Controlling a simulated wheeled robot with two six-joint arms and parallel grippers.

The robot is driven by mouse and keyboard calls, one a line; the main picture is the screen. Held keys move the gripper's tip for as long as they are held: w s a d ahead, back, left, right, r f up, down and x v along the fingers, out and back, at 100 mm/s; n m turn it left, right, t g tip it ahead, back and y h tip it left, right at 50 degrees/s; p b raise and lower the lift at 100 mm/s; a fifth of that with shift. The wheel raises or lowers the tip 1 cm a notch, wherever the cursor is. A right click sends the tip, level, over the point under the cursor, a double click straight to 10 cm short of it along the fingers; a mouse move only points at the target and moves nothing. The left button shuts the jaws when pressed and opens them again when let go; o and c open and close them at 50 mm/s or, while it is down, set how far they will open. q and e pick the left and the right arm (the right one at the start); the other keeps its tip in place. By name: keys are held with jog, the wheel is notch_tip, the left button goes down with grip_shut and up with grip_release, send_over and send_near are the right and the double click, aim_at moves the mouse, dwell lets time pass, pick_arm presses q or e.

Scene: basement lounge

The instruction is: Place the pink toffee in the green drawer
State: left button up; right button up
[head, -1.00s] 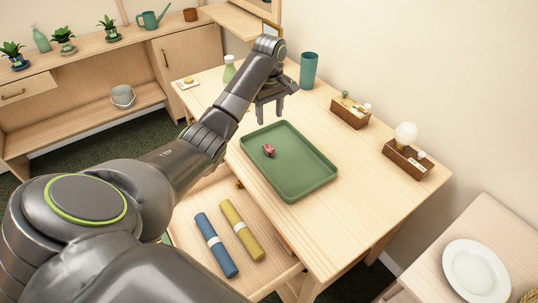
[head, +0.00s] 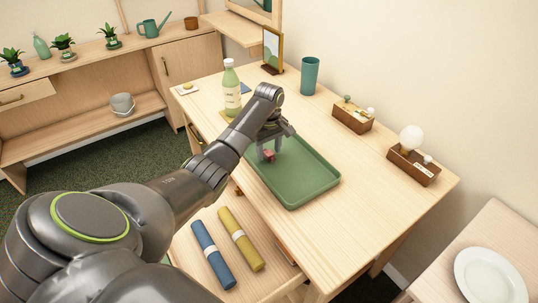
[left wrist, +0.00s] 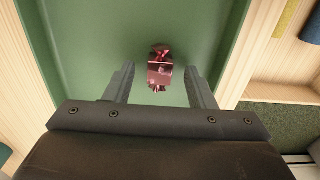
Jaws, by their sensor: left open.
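The pink toffee (head: 268,155), a small wrapped sweet, lies on the green tray (head: 312,187) on the wooden table. In the left wrist view the toffee (left wrist: 160,74) is between the fingertips of my left gripper (left wrist: 160,68), with a gap at each side. In the head view my left gripper (head: 270,150) is open, pointing down over the tray at the toffee. An open wooden drawer (head: 262,283) sticks out below the table edge and holds a blue roll (head: 212,255) and a yellow roll (head: 240,240). My arm hides its front. My right gripper is not in view.
A green bottle (head: 231,90), a teal cup (head: 310,75) and a picture frame (head: 272,50) stand at the table's back. Two wooden boxes (head: 352,115) (head: 413,165) line the wall side. A white plate (head: 490,276) is at lower right. The table's front right is clear.

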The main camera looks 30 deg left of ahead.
pick_arm(q)
jog(key=shift+f, duration=0.45)
jog(key=shift+c, duration=0.3)
grip_shut()
jog(key=shift+r, duration=0.15)
